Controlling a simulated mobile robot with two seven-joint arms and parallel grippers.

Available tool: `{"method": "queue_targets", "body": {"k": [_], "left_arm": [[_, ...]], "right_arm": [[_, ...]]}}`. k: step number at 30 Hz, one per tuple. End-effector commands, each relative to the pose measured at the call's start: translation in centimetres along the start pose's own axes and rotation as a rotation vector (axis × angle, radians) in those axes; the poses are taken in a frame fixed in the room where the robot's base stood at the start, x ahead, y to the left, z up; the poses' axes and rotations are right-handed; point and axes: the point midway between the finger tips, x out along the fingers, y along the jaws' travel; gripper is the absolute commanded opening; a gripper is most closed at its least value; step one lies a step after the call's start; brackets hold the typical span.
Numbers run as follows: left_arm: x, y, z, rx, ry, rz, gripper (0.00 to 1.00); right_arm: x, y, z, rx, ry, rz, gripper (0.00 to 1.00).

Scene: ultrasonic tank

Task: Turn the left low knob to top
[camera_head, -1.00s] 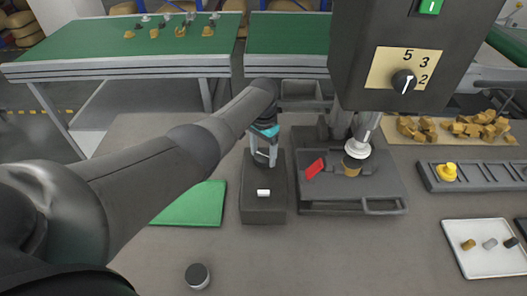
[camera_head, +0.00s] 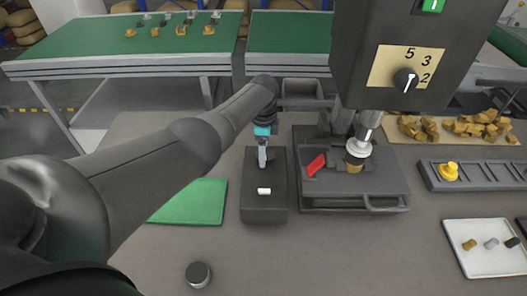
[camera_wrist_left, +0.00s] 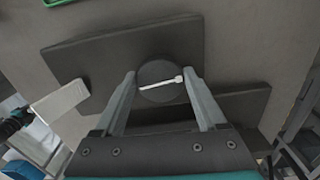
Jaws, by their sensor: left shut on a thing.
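The low knob (camera_wrist_left: 152,72) is a dark round disc with a white pointer (camera_wrist_left: 160,84), on a dark box in the left wrist view. The pointer lies nearly level across that picture, its broader end at the right. My left gripper (camera_wrist_left: 160,76) has one finger on each side of the disc and is shut on it. In the head view my left gripper (camera_head: 263,162) points down at the back part of the dark box (camera_head: 264,212) and hides the knob there. My right gripper is not in view.
A white piece (camera_head: 264,191) lies on the box's front part. Right of it stands a machine with a black head, a numbered dial (camera_head: 404,80) and a red part (camera_head: 316,165) on its base. A green mat (camera_head: 190,203) lies left; a round dark-sided piece (camera_head: 198,275) stands in front.

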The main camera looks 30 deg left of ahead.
Motion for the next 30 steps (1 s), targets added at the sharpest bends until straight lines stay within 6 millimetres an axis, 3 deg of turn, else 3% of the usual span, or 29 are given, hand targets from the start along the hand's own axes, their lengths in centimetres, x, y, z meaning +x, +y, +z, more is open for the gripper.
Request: {"method": "queue_targets", "body": {"k": [15,30], "left_arm": [[0.0,-0.2,-0.1,0.452,0.001,-0.002,0.18],[0.0,-0.3,-0.2,0.643,0.002,-0.001,0.18]], "right_arm": [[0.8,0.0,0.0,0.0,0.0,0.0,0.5],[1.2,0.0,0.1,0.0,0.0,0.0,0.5]]}}
